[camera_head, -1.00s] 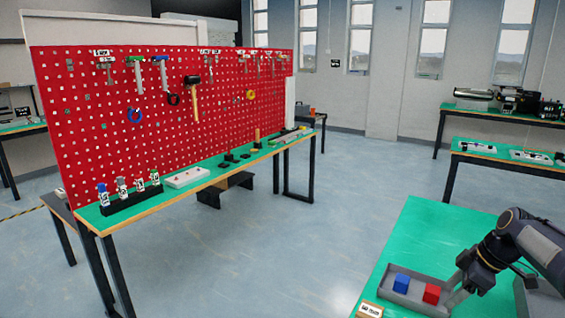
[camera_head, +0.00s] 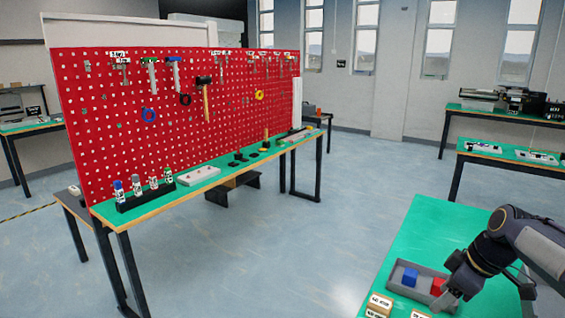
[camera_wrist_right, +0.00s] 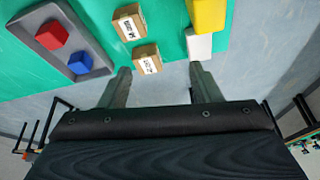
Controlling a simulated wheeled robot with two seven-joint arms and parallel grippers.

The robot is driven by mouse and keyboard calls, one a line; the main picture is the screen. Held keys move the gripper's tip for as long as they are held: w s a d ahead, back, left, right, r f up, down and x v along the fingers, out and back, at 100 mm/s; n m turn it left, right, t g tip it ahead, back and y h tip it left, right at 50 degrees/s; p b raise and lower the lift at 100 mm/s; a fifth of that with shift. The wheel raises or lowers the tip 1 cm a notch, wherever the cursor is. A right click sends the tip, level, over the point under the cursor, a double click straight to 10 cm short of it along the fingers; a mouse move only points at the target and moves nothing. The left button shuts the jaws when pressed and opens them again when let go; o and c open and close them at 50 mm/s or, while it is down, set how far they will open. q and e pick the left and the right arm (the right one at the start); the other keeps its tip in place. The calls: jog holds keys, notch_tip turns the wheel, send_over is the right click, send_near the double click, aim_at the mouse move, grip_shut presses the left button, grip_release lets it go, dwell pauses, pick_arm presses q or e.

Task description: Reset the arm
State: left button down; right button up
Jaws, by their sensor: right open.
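My right gripper (camera_wrist_right: 158,85) is open and empty in the right wrist view, its two fingers apart over the edge of a green table. In the head view my right gripper (camera_head: 447,300) comes in from the right and partly covers a grey tray (camera_head: 425,272). The tray holds a blue block (camera_head: 410,277) and a red block (camera_head: 438,286). The wrist view also shows the tray (camera_wrist_right: 98,52), the red block (camera_wrist_right: 51,35) and the blue block (camera_wrist_right: 80,62). My left gripper is not in view.
Small labelled cardboard boxes (camera_head: 379,305) lie on the green table (camera_head: 425,225) near the tray. A yellow object (camera_wrist_right: 207,14) and a white one (camera_wrist_right: 199,45) are beside them in the wrist view. A red pegboard (camera_head: 180,120) with tools stands behind a bench at left.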

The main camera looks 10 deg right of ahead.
jog(key=s+a+r+m+t+p, duration=0.2)
jog(key=s+a+m, duration=0.5)
jog(key=s+a, duration=0.8)
jog(key=shift+s+a+r+p, duration=0.3)
jog(key=shift+s+r+p, duration=0.1)
jog(key=shift+s, duration=0.15)
jog(key=s+a+f+m, duration=0.2)
jog(key=s, duration=0.1)
jog(key=s+a+f+y, duration=0.1)
jog(key=shift+s+a+f+m+t, duration=0.15)
jog(key=shift+s+a+m+t, duration=0.15)
jog(key=shift+s+m, duration=0.1)
jog(key=shift+c, duration=0.2)
